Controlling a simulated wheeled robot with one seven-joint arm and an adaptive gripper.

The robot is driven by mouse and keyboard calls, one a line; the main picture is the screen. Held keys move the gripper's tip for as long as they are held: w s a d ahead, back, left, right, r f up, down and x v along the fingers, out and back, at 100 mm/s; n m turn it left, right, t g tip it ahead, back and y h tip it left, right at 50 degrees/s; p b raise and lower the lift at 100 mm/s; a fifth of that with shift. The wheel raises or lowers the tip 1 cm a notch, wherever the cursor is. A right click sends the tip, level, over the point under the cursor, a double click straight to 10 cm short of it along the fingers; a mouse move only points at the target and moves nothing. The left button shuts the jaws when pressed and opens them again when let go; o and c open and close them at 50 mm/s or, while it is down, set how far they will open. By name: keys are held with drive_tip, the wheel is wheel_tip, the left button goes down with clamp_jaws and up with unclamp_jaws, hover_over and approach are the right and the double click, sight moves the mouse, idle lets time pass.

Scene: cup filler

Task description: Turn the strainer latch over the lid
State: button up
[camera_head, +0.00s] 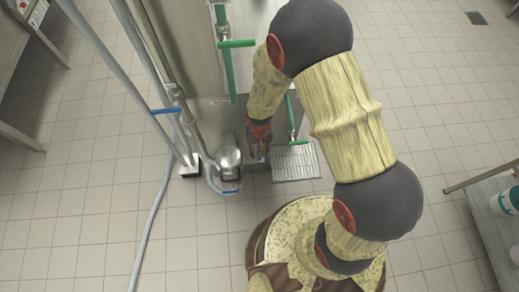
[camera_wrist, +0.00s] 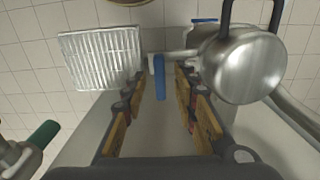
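The steel strainer with its rounded lid (camera_wrist: 243,62) is at the upper right of the wrist view, and it also shows in the head view (camera_head: 229,157), left of my gripper. A blue bar (camera_wrist: 160,77), apparently the strainer latch, sits on a steel stub beside the strainer body. It points back toward my gripper. My gripper (camera_wrist: 158,92) is open, with one finger on each side of the blue bar and visible gaps to it. In the head view my gripper (camera_head: 258,142) is beside the strainer, and the bar is not clearly seen there.
A slatted metal tray (camera_wrist: 101,58) lies left of the bar; in the head view it is right of my gripper (camera_head: 296,163). Green-handled valves (camera_head: 237,44) stand on the steel machine behind. Pipes and a hose (camera_head: 153,213) run at the left. Tiled floor is open around.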

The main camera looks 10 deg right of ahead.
wheel_tip(320, 180, up, 12)
idle(0.6)
idle(0.5)
drive_tip(key=s+d+r+t, duration=0.2)
drive_tip(key=s+d+r, duration=0.2)
drive_tip(key=r, duration=0.6)
drive_tip(key=s+d+r+t, duration=0.1)
drive_tip(key=s+d+r, duration=0.3)
drive_tip(key=r, duration=0.6)
drive_tip(key=s+d+r+t, duration=0.2)
drive_tip(key=s+d+r, duration=0.2)
drive_tip(key=r, duration=0.7)
drive_tip(key=shift+d+n+t, duration=0.15)
drive_tip(key=shift+n+t, duration=0.15)
